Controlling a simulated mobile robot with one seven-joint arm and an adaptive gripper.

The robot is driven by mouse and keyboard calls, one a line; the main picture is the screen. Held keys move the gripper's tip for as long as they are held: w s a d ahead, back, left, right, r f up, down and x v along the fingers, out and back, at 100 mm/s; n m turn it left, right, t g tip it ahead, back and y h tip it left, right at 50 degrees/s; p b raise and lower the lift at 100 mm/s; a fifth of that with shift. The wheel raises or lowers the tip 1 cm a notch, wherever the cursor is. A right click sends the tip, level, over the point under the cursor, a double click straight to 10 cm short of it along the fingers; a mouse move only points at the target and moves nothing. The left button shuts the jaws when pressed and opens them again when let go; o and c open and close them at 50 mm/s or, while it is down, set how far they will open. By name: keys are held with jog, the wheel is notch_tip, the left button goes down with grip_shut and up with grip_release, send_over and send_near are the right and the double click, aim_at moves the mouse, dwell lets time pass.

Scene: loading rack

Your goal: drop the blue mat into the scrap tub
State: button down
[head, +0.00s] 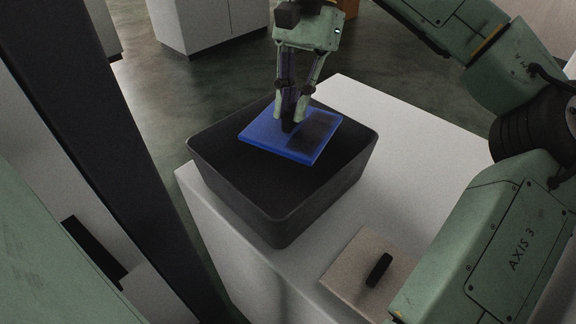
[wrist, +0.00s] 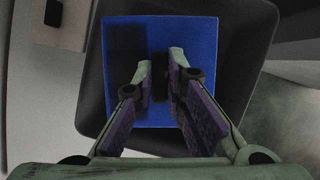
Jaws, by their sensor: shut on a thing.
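The blue mat (head: 262,134) is a flat square plate with a dark handle on its top. My gripper (head: 294,120) is shut on that handle from above. The mat is over the opening of the scrap tub (head: 238,190), a dark rectangular tub with rounded corners. In the wrist view the mat (wrist: 190,40) lies in front of the tub (wrist: 92,100), and my gripper (wrist: 160,72) holds the dark handle at its middle. The mat hides part of the tub's inside. Its exact height above the rim is hard to tell.
The tub stands on a white table (head: 410,165). A beige plate with a black handle (head: 345,272) lies on the table near the front, and it also shows in the wrist view (wrist: 77,12). A dark post (head: 110,150) rises at the left. White cabinets (head: 205,22) stand behind.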

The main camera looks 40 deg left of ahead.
jog(key=shift+f, duration=1.05)
jog(key=c, duration=1.6)
grip_release()
jog(key=shift+o, duration=0.2)
jog(key=shift+w+r, duration=0.1)
jog(key=shift+v, duration=3.6)
